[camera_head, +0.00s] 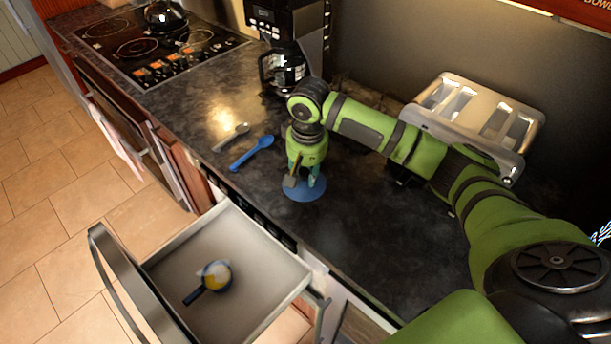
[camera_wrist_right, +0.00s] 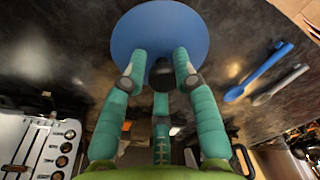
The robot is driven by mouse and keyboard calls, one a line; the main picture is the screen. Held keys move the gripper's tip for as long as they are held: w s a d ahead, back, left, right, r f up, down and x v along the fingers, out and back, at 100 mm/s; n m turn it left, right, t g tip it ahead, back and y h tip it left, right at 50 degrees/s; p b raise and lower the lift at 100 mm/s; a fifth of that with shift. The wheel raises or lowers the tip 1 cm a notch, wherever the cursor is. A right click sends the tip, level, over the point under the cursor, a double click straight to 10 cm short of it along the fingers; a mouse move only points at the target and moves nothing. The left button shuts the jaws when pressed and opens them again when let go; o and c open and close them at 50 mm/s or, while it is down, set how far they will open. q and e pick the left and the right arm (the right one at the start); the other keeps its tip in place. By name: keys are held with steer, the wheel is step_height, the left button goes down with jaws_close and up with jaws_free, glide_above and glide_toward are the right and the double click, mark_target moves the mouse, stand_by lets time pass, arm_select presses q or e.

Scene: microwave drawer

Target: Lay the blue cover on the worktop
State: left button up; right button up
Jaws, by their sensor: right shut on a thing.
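The blue cover (camera_head: 305,190) is a flat round disc with a dark knob, low over the worktop (camera_head: 370,230) near its front edge. I cannot tell whether it touches the surface. My right gripper (camera_head: 303,177) points down from above, its teal fingers shut around the knob. In the right wrist view the cover (camera_wrist_right: 158,32) fills the top middle, and the fingers of the gripper (camera_wrist_right: 160,78) close around the dark knob. My left gripper is not in view.
A blue spoon (camera_head: 252,153) and a grey spoon (camera_head: 231,137) lie left of the cover. A coffee maker (camera_head: 285,65) and a silver toaster (camera_head: 475,115) stand behind. The worktop right of the cover is clear.

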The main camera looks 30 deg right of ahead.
mark_target(305, 181)
steer(key=shift+w+d+f, duration=0.2)
steer(key=shift+w+f, duration=0.05)
steer(key=shift+w, duration=0.15)
steer(key=shift+w+d+f, duration=0.2)
steer(key=shift+w, duration=0.2)
steer(key=shift+w+f, duration=0.1)
steer(key=shift+f, duration=0.1)
steer(key=shift+f+p, duration=0.35)
steer(key=shift+p, duration=0.1)
step_height(305, 181, down, 2)
steer(key=shift+f+p, duration=0.2)
steer(key=shift+p, duration=0.25)
steer(key=shift+f, duration=0.4)
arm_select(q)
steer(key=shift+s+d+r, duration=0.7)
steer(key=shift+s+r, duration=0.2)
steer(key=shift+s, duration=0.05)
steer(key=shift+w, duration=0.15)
arm_select(e)
steer(key=shift+f, duration=0.1)
steer(key=o, duration=0.9)
steer(key=shift+o, duration=0.2)
